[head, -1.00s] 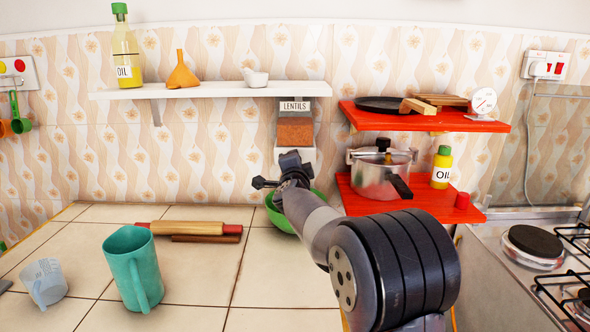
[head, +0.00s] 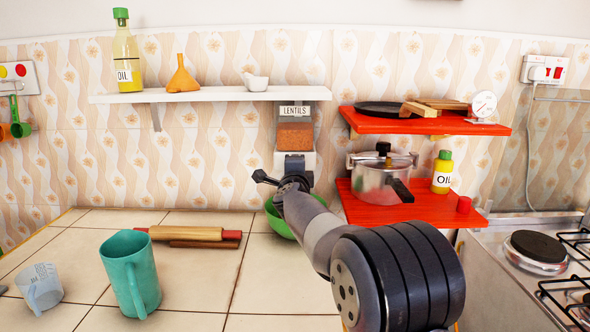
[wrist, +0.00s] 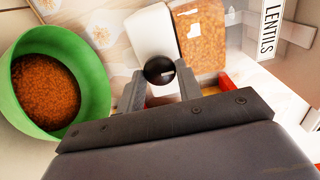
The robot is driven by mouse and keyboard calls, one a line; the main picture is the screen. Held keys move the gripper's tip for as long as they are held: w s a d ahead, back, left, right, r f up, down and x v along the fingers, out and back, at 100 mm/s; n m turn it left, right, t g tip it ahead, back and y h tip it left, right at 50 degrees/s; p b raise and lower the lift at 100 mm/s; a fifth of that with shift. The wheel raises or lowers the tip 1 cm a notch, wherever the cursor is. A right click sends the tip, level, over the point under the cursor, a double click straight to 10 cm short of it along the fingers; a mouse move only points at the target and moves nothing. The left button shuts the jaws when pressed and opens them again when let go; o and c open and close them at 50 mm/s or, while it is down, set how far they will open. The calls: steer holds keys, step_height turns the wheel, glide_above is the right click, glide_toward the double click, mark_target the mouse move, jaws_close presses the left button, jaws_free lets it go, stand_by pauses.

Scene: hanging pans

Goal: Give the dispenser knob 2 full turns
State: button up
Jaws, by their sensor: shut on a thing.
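The lentils dispenser (head: 295,137) hangs on the wall under the white shelf, with orange lentils behind its clear front and a LENTILS label. It also shows in the wrist view (wrist: 203,35). Its round black knob (wrist: 159,70) sits between my two fingers in the wrist view; in the head view my gripper hides it. My gripper (wrist: 160,88) is shut on the knob, one finger on each side. In the head view my gripper (head: 294,165) is at the dispenser's lower part. A green bowl (wrist: 97,75) holding lentils stands below the dispenser, partly hidden by my arm in the head view (head: 279,222).
Red shelves (head: 425,208) with a pressure cooker (head: 378,183) and an oil bottle (head: 442,172) stand close right of my arm. A rolling pin (head: 190,233), teal jug (head: 131,272) and measuring cup (head: 40,287) are on the counter at left. The counter's middle is clear.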

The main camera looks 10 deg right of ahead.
steer(key=o, duration=1)
steer(key=shift+c, duration=0.2)
steer(key=shift+s, duration=0.1)
steer(key=s+a+b, duration=0.1)
steer(key=s+a, duration=0.1)
steer(key=s, duration=0.8)
steer(key=shift+s, duration=0.2)
